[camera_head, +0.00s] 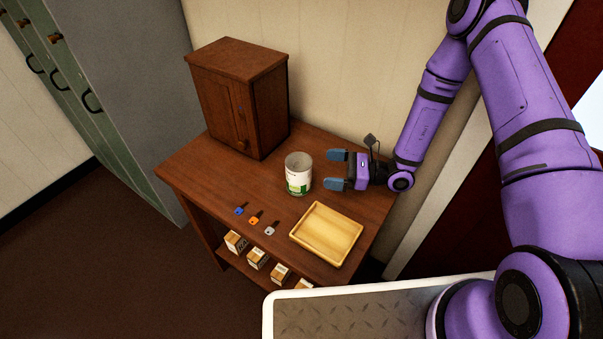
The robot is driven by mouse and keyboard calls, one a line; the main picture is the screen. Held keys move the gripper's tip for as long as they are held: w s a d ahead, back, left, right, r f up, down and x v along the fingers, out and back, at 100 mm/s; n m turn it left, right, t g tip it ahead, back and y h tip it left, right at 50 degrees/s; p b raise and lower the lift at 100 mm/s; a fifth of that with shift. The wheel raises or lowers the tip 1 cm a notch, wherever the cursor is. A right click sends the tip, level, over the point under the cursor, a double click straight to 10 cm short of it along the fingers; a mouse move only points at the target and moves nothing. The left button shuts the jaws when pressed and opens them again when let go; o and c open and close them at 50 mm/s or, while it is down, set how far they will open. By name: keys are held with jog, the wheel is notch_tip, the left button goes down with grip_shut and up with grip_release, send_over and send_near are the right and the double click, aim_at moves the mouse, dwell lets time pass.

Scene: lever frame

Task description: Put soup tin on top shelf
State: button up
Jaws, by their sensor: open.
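The soup tin (299,175), a pale can with a green and white label, stands upright on the brown wooden table (195,172). My gripper (338,170) is just to the right of the tin, with its two blue fingers apart and pointing left toward it. The fingers look empty, and I cannot tell whether they touch the tin. A closed wooden cabinet (240,97) stands at the back left of the table. A lower shelf (223,252) shows under the tabletop. No shelf plainly marked as the top one can be made out.
A yellow tray (327,234) lies at the front right of the table. Several small boxes (257,258) stand on the lower shelf. Green drawers and a grey side panel (127,80) stand at left.

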aim_at(299, 164)
jog(key=shift+w+a+r, duration=0.1)
jog(key=shift+w+a, duration=0.2)
jog(key=shift+a, duration=1.25)
jog(key=shift+w+a+f, duration=0.1)
jog(key=shift+w+a, duration=0.2)
jog(key=shift+a, duration=1.25)
jog(key=shift+w+a+r, duration=0.1)
jog(key=shift+w+a, duration=0.2)
jog(key=shift+a, duration=1.25)
jog(key=c, duration=1.2)
jog(key=shift+c, duration=0.2)
jog(key=shift+r, duration=0.15)
